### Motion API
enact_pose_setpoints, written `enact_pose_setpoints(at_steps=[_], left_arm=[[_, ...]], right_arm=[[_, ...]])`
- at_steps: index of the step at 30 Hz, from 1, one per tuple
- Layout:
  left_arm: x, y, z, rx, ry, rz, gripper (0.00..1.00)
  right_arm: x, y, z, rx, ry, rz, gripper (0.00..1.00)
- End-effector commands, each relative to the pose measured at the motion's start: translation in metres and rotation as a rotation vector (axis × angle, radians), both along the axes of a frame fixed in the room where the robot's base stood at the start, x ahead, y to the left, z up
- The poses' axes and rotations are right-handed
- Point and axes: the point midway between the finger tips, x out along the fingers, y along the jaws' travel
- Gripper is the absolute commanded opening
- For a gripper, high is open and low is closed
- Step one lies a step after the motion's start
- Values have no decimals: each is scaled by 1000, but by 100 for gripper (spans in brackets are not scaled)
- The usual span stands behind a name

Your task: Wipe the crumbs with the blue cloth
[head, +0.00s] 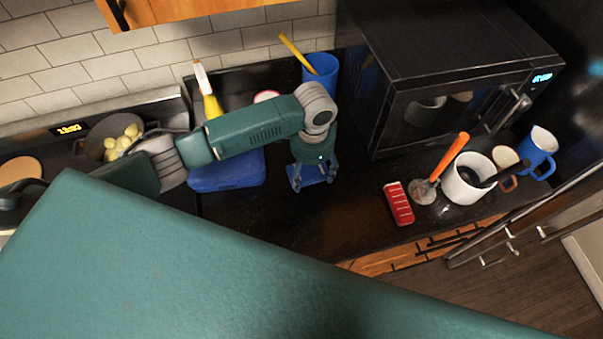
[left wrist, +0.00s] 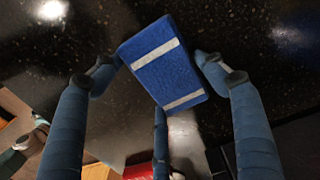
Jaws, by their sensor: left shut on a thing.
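The blue cloth (head: 318,172) looks like a folded block with two pale stripes in the left wrist view (left wrist: 160,62). My left gripper (head: 312,182) points down at the dark counter and is shut on the cloth, with fingers on either side of it. The cloth is at or just above the counter top; I cannot tell whether it touches. I cannot make out crumbs for certain against the speckled dark counter. My right gripper is not in view.
A blue box (head: 228,172) and a yellow spray bottle (head: 211,104) stand left of the gripper. A blue cup (head: 321,74) is behind it. A microwave (head: 455,75), red item (head: 398,204), white pot (head: 468,180) and blue mug (head: 537,155) are right. Dark counter between is clear.

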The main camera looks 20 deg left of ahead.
Motion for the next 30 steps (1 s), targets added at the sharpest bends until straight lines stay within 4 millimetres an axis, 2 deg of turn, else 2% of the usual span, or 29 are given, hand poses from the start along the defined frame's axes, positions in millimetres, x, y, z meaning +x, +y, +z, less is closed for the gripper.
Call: enact_pose_setpoints(at_steps=[10, 21, 30], left_arm=[[9, -14, 0, -2, -1, -1, 43], [26, -39, -2, -2, -1, 0, 43], [27, -41, -2, -1, -1, -1, 43]], right_arm=[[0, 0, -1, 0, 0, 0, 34], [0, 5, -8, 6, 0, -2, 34], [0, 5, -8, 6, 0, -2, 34]])
